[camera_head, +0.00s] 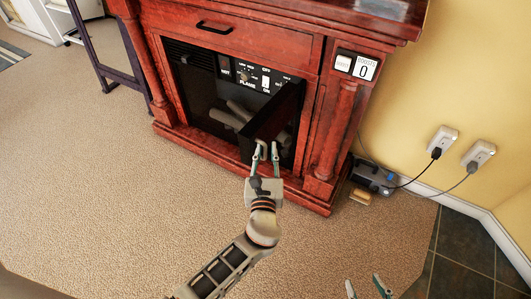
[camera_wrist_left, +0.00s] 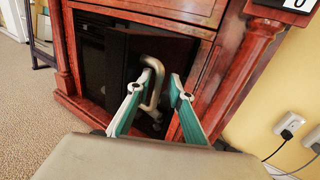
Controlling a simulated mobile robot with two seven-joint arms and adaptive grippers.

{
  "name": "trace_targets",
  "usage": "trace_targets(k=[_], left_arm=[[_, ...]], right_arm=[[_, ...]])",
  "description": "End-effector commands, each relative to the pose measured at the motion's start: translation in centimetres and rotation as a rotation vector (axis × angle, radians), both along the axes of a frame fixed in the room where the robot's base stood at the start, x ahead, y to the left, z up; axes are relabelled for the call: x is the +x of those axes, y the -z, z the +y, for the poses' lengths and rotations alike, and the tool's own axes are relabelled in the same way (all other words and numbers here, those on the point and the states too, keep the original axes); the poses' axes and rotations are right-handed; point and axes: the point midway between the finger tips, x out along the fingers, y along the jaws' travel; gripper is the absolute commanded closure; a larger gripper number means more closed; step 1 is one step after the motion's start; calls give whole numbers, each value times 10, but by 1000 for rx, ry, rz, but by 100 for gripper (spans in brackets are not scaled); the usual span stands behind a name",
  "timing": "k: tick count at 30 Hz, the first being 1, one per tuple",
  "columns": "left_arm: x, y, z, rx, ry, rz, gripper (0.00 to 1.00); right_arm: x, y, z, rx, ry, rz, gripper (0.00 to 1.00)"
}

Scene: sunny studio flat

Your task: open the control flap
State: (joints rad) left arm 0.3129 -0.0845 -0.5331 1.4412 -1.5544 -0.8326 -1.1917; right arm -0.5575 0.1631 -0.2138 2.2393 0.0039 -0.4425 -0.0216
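The electric fireplace (camera_head: 230,85) is red-brown wood with a dark firebox. Its control panel (camera_head: 262,78), with switches and "FLAME" lettering, is exposed above the firebox. A dark flap (camera_head: 272,122) stands swung outward below the panel's right part; it also shows in the left wrist view (camera_wrist_left: 185,50). My left gripper (camera_head: 268,152) is at the flap's lower front edge, its fingers apart. In the left wrist view, a curved grey bar (camera_wrist_left: 153,80) appears between the open fingertips (camera_wrist_left: 160,78); I cannot tell whether they touch it. My right gripper (camera_head: 367,286) is partly visible at the bottom, fingers apart.
A white counter reading 0 (camera_head: 356,66) is on the fireplace's upper right. A dark device (camera_head: 374,178) with cables stands on the floor by the right side, below wall sockets (camera_head: 480,153). A dark frame (camera_head: 103,55) stands at left. The carpet (camera_head: 120,190) in front is clear.

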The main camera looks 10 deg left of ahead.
Motion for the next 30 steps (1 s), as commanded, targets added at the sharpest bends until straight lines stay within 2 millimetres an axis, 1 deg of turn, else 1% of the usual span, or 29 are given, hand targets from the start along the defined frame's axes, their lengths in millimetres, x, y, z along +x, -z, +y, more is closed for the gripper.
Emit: trace_targets(k=[10, 14, 17, 24, 27, 30], left_arm=[[-3, 4, 1, 1, -3, 6, 74], [-12, 6, -1, 2, -2, 8, 74], [-27, 6, -3, 2, -2, 8, 74], [-76, 5, -11, 2, -1, 8, 74], [-93, 5, -15, 1, -1, 7, 74], [-106, 4, -17, 1, -2, 7, 74]], right_arm=[[0, 0, -1, -1, -1, 0, 60], [0, 0, -1, -1, -1, 0, 60], [0, 1, -1, -1, 0, 1, 60], [0, 1, 0, 0, 0, 1, 60], [0, 1, 0, 0, 0, 1, 60], [0, 1, 0, 0, 0, 1, 60]])
